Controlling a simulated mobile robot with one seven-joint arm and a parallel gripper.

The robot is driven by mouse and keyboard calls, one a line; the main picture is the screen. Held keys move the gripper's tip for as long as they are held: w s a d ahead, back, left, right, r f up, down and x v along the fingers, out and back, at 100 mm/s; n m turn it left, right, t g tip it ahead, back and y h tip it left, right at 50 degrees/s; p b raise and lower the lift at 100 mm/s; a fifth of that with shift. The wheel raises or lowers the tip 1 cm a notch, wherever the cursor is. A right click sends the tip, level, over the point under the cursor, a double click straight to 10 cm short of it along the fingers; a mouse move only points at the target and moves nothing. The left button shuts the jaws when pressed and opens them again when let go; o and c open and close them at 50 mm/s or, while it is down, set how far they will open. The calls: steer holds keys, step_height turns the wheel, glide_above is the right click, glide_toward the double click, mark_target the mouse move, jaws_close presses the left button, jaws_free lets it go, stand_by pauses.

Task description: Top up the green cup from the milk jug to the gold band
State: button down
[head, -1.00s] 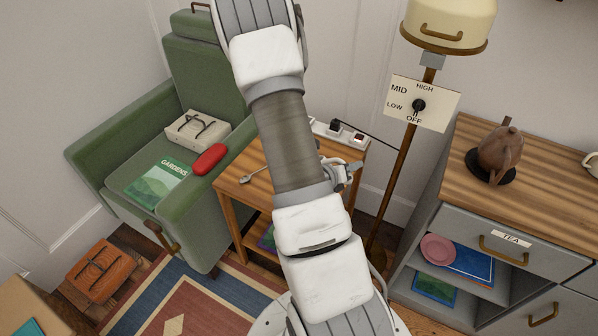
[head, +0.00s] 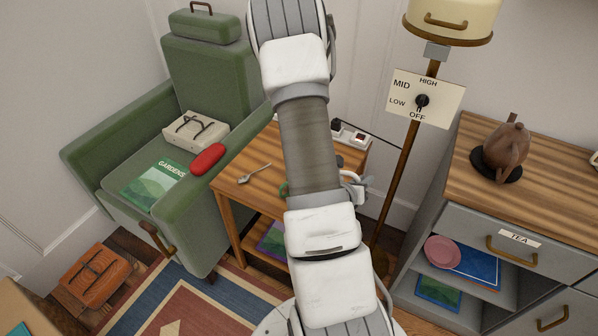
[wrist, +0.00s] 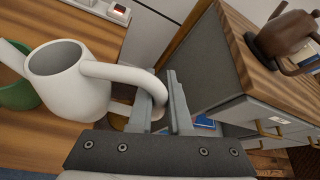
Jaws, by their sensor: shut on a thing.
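The white milk jug (wrist: 68,92) is in the left half of the wrist view, with its spout toward the left edge. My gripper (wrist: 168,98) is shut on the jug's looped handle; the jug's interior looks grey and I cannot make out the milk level. The green cup (wrist: 18,96) is at the left edge, partly hidden by the spout and cut off by the frame. Its gold band does not show. In the head view my arm hides most of the jug; my gripper (head: 357,186) shows just right of the arm, and a sliver of the green cup (head: 284,188) shows to its left.
The wooden side table (head: 235,187) holds a spoon (head: 254,173) and a power strip (head: 350,137) at its back. A green armchair (head: 190,70) stands left, a lamp pole (head: 398,175) right. A drawer cabinet (head: 480,225) with a brown teapot (head: 507,148) is farther right.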

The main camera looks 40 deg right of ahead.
steer(key=shift+s+p, duration=0.15)
steer(key=shift+p, duration=0.15)
steer(key=shift+s+f+m+t+b, duration=1)
steer(key=shift+s+f+m+b, duration=0.5)
steer(key=shift+f, duration=2.4)
step_height(320, 180, up, 7)
steer(key=d+p, duration=0.1)
steer(key=p, duration=0.5)
steer(key=shift+p, duration=0.4)
